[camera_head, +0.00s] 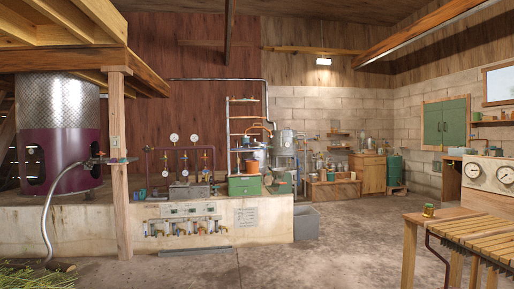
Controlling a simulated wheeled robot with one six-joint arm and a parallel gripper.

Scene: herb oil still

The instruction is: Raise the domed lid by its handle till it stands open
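I cannot make out a domed lid or its handle for certain. A large vessel (62,130) stands at the far left, purple below with a patterned silvery upper part; its top is hidden by the wooden platform above it. A small metal vessel (286,143) stands at the back centre among shelves and pipes; it is too small to tell whether it has a lid with a handle. My gripper is not in view.
A wooden post (120,165) and a low pale wall (80,228) stand at left, with a hose (47,215) and cut herbs (38,277). A slatted bench (470,230) is at right. The concrete floor (335,255) between is mostly clear.

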